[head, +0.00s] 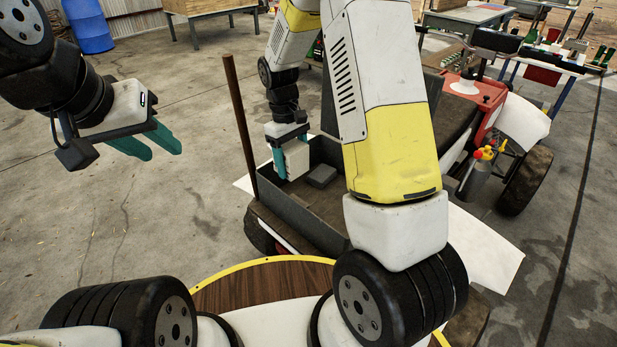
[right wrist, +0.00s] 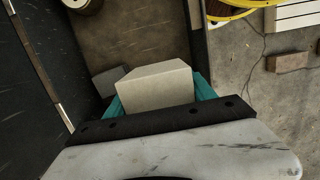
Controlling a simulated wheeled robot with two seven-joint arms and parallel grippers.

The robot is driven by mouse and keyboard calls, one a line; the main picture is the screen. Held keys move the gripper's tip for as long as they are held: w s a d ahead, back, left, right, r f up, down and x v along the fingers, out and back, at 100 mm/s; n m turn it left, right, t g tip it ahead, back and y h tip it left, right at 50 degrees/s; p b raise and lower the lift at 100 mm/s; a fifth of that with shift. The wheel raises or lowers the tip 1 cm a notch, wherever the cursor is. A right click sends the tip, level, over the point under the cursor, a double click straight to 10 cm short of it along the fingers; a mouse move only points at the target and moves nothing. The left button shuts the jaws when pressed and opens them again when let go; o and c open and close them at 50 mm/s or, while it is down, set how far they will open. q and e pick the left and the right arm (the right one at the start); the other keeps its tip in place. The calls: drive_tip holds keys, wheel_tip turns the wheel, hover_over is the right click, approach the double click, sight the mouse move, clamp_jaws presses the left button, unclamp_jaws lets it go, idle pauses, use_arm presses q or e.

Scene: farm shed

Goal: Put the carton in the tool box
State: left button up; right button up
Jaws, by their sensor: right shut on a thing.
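The carton (head: 297,160) is a plain cream block. My right gripper (head: 291,166) is shut on it, with a teal finger on each side. The carton fills the middle of the right wrist view (right wrist: 155,84). It is held over or just inside a dark open-topped box (head: 268,205) at the back of the red vehicle, which I take as the tool box. Whether the carton touches the floor of the box is unclear. My left gripper (head: 150,147) is at the upper left, empty, its teal fingers apart.
A small grey block (head: 321,175) lies in the box beside the carton; it also shows in the right wrist view (right wrist: 108,80). A brown post (head: 238,115) stands at the box's left corner. My right arm hides part of the box. A blue barrel (head: 88,25) stands far left.

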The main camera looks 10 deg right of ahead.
drive_tip(key=shift+w+a+f, duration=0.1)
drive_tip(key=shift+w+f, duration=0.05)
drive_tip(key=shift+f, duration=0.25)
wheel_tip(320, 180, down, 10)
drive_tip(key=shift+r, duration=0.15)
drive_tip(key=o, duration=1.4)
